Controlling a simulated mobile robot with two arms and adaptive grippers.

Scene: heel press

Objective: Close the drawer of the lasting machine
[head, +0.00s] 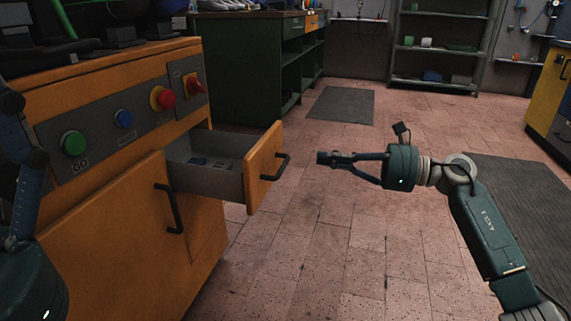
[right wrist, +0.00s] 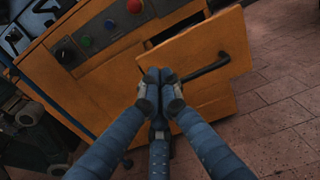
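The orange lasting machine (head: 105,215) stands at the left. Its grey-lined drawer (head: 262,168) is pulled well out, with an orange front and a dark handle (head: 275,167). A few small dark items lie inside. My right gripper (head: 328,158) is to the right of the drawer front, apart from it, at about handle height. Its fingertips are together and nothing shows between them. In the right wrist view the closed fingertips (right wrist: 162,84) overlap the drawer front (right wrist: 198,55) beside its handle. My left gripper (head: 14,110) is partly visible at the left edge; its opening is hidden.
The machine's panel has green (head: 74,143), blue (head: 123,118) and red (head: 164,98) buttons. A cabinet door (head: 115,240) is below. A green workbench (head: 252,70) and shelves (head: 440,50) stand behind. The tiled floor (head: 300,250) right of the drawer is clear.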

